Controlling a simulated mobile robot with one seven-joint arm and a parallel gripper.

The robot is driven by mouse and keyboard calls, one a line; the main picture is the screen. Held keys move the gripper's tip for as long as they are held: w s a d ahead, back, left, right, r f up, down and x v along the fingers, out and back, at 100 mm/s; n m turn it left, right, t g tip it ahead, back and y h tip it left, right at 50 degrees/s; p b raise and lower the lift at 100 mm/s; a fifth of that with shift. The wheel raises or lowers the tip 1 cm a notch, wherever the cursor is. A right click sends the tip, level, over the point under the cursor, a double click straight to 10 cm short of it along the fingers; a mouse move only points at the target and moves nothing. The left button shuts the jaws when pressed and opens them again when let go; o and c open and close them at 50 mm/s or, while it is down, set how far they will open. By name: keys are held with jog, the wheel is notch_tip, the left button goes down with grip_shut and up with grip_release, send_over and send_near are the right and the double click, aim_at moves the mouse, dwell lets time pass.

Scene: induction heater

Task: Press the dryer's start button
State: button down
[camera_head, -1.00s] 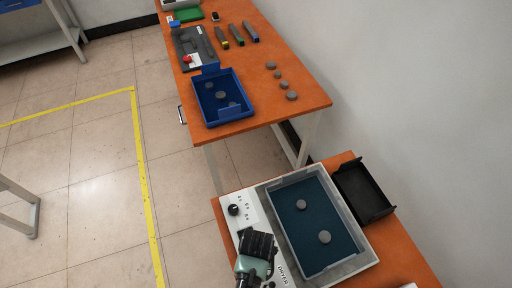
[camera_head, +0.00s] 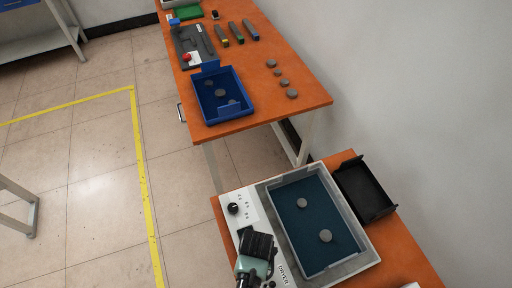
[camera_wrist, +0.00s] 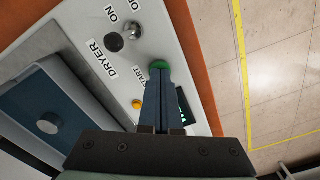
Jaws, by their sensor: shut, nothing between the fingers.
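The dryer (camera_head: 262,190) stands on the near orange table, with a white control panel along its left side. In the wrist view its green start button (camera_wrist: 160,64) shows at the tips of my gripper (camera_wrist: 160,74), beside a START label (camera_wrist: 136,76). My fingers are shut with nothing between them and hide part of the button. I cannot tell whether they touch it or whether it is pressed in. In the head view my gripper (camera_head: 257,243) is over the panel and hides the button.
An orange-yellow button (camera_wrist: 136,104), a black knob (camera_wrist: 114,42) and a metal toggle switch (camera_wrist: 134,30) are near the fingers. The dryer's tray holds two grey discs (camera_head: 325,236). A black tray (camera_head: 365,192) lies to its right. A blue bin (camera_head: 220,118) stands on the far table.

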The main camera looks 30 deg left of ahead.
notch_tip(320, 180, up, 7)
jog(key=p, duration=0.7)
jog(key=shift+f, duration=0.1)
